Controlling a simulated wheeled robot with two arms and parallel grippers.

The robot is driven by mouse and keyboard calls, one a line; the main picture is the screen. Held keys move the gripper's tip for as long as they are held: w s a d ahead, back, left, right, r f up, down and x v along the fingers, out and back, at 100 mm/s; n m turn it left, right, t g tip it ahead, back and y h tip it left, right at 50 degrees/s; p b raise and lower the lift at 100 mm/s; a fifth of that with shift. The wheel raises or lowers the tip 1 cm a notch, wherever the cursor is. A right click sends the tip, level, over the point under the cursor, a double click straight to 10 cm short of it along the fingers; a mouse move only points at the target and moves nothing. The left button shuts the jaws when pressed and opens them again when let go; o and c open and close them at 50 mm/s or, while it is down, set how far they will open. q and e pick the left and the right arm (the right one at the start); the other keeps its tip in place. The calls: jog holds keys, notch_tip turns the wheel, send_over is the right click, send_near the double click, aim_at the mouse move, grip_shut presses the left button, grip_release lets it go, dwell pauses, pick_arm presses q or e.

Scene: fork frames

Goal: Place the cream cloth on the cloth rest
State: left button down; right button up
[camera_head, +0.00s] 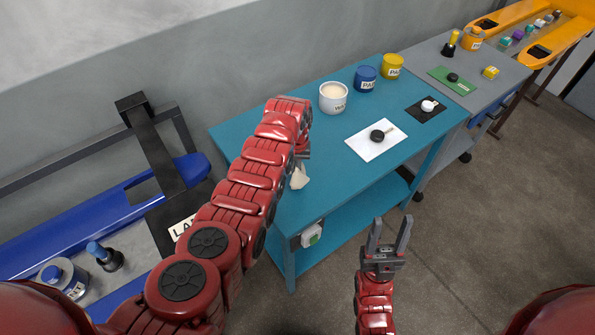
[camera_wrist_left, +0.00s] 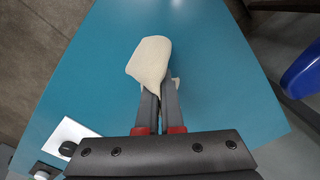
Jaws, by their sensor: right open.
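The cream cloth (camera_wrist_left: 150,58) is at the tips of my left gripper (camera_wrist_left: 160,84), whose fingers are nearly together on it in the left wrist view. In the head view the cloth (camera_head: 299,178) hangs below my left gripper (camera_head: 303,150), over the near left part of the blue-green table (camera_head: 240,130); I cannot tell if it touches the top. My right gripper (camera_head: 390,233) is open and empty, in front of the table. A white mat (camera_head: 372,150) with a black disc (camera_head: 377,136) lies right of the cloth. I cannot tell which thing is the cloth rest.
A white pot (camera_head: 333,99), a blue can (camera_head: 365,79) and a yellow can (camera_head: 392,67) stand along the table's back. A black mat (camera_head: 421,118) bears a small white item. A grey table (camera_head: 487,65) adjoins at right. The table's front middle is clear.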

pick_arm(q)
jog(key=shift+s, duration=0.1)
jog(key=c, duration=1.1)
grip_release()
jog(key=shift+w+d+f, duration=0.1)
jog(key=shift+w+f, duration=0.05)
jog(key=shift+w, duration=0.15)
jog(key=o, duration=0.8)
jog(key=shift+s, duration=0.15)
jog(key=shift+c, duration=0.2)
